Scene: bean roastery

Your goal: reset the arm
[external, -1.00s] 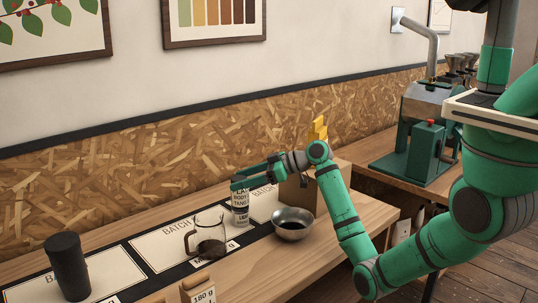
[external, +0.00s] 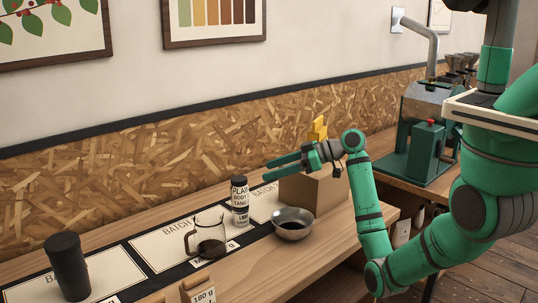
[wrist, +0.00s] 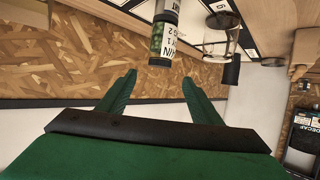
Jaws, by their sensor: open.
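My gripper (external: 285,166) is open and empty in the external view, raised above the bench and pointing left. It is up and to the right of a small labelled bottle (external: 240,201) with a dark cap, which stands upright on the bench and is apart from the fingers. In the wrist view the two green fingers (wrist: 155,92) are spread with nothing between them. The bottle (wrist: 163,38) shows there beyond the fingertips.
A glass jug (external: 209,236), a metal bowl (external: 292,224) and a dark cylinder (external: 69,266) stand on the bench. A green machine (external: 412,140) is on the right-hand counter. The back wall is close behind the bench.

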